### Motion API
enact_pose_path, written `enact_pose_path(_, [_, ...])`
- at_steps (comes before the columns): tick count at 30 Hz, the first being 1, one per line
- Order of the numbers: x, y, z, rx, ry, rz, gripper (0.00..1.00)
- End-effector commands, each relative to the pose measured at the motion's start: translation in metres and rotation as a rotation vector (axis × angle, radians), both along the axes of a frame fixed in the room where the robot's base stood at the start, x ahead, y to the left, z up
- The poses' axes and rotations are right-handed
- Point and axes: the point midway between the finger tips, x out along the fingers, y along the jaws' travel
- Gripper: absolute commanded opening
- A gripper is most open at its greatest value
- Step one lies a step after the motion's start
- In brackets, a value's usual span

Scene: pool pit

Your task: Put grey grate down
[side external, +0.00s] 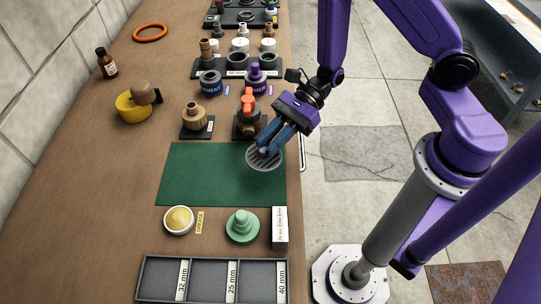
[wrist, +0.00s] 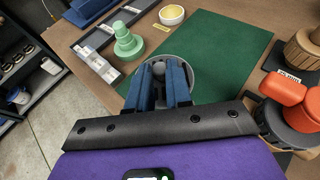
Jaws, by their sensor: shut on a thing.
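The grey grate (side external: 262,163) is a round slotted disc with a small knob. My gripper (side external: 268,148) is shut on its knob, with the blue fingers angled down to it. The grate is over the right part of the green mat (side external: 195,175), near the mat's edge; I cannot tell whether it touches the mat. In the wrist view the grate (wrist: 183,63) shows around the fingertips of my gripper (wrist: 158,75), with its knob between them and much of the disc hidden. The green mat (wrist: 235,45) lies beyond it.
A green stepped piece (side external: 241,226), a yellow-topped white cup (side external: 179,220) and a white box (side external: 280,227) stand in front of the mat. A labelled three-compartment tray (side external: 212,262) is nearest. An orange-handled valve (side external: 248,105) stands behind the grate. The mat's left part is clear.

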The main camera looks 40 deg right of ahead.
Motion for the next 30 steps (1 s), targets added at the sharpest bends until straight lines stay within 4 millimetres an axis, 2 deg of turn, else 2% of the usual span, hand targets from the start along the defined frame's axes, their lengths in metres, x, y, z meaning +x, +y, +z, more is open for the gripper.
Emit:
enact_pose_path(8, [0.000, 0.000, -0.017, 0.001, 0.001, -0.001, 0.00])
enact_pose_path(16, [0.000, 0.000, -0.044, 0.001, 0.001, 0.000, 0.00])
enact_pose_path(30, [0.000, 0.000, -0.051, 0.001, 0.001, -0.001, 0.00])
